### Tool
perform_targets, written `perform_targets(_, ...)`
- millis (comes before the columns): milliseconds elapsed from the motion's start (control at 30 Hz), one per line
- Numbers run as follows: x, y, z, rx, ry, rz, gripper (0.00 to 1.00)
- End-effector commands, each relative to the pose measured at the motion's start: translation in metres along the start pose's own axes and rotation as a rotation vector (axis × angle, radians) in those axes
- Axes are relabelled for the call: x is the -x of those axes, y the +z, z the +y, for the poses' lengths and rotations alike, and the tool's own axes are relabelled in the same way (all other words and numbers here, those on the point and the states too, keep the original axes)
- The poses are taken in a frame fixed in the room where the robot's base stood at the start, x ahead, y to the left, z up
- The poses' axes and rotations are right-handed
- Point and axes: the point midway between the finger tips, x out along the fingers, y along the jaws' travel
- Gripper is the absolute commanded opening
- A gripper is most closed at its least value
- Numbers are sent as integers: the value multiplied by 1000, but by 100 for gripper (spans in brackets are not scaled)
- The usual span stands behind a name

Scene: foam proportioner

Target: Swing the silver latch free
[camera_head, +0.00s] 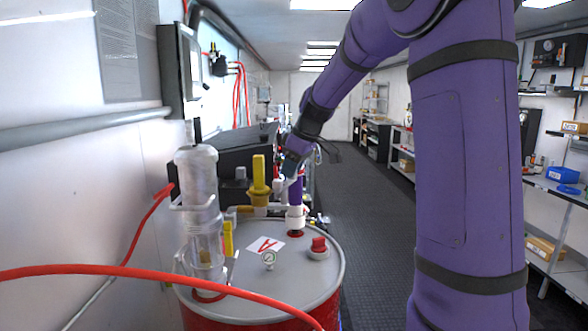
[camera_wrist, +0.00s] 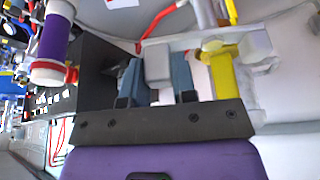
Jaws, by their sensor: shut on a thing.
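My gripper (camera_wrist: 158,78) shows in the wrist view with its two blue-grey fingers on either side of a small grey block. I take this block to be the silver latch (camera_wrist: 158,62); it sits beside a white pipe fitting and the yellow handle (camera_wrist: 222,72). The fingers are closed on it. In the head view my gripper (camera_head: 286,170) reaches down behind the yellow valve handle (camera_head: 258,172), close to the purple and white cylinder (camera_head: 296,192). The latch cannot be made out clearly there.
A clear cylinder (camera_head: 201,215) stands at left. A red hose (camera_head: 120,271) crosses the front. The aisle (camera_head: 370,225) at right is clear.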

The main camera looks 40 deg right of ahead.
Motion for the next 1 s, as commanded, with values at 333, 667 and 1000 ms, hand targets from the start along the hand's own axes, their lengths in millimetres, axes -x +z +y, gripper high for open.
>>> perform_targets(333, 0, -1, 0, 29, -10, 0, 2)
perform_targets(667, 0, -1, 0, 28, -10, 0, 46)
perform_targets(1000, 1, -1, 0, 28, -10, 0, 51)
